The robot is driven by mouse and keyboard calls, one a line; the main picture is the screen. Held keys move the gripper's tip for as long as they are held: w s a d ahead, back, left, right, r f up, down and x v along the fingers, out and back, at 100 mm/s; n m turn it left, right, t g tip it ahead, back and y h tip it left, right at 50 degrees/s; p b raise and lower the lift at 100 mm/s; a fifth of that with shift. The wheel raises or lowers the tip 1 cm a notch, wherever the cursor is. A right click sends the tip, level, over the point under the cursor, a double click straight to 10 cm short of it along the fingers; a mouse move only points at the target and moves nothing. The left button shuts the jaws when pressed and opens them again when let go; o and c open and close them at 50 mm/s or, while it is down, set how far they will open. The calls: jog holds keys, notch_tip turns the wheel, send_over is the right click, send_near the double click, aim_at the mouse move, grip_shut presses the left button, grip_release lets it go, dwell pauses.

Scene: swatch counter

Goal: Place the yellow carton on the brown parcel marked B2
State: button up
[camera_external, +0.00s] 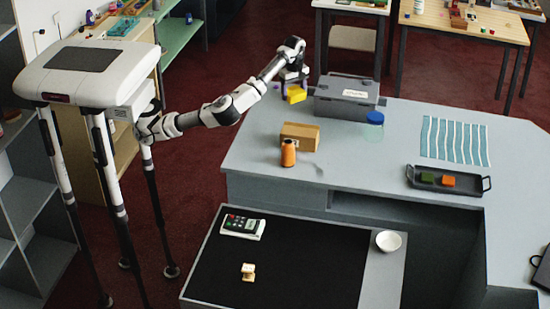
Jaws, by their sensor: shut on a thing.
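The yellow carton (296,94) is small and sits between the fingers of my gripper (292,84), at the far left end of the grey counter, beside the grey case. My gripper is shut on it and points down. I cannot tell whether the carton touches the counter or is held above it. A brown parcel (300,136) lies on the counter nearer the camera, below the carton in the picture. Its top looks bare. No B2 marking can be read at this size.
An orange bottle (288,153) stands right in front of the parcel. A grey case (346,97) and a blue-lidded jar (375,120) are to the right. A striped cloth (454,140) and dark tray (412,176) lie farther right. The mid-counter is clear.

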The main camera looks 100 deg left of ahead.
aim_at(293, 129)
notch_tip(293, 129, down, 14)
jog(key=shift+f+p, duration=0.25)
jog(key=shift+p, duration=0.45)
jog(key=o, duration=0.5)
jog(key=shift+f, duration=0.15)
jog(key=o, duration=0.5)
jog(key=shift+c, duration=0.2)
notch_tip(293, 129, up, 12)
jog(key=shift+r+b, duration=0.2)
jog(key=shift+b, duration=0.45)
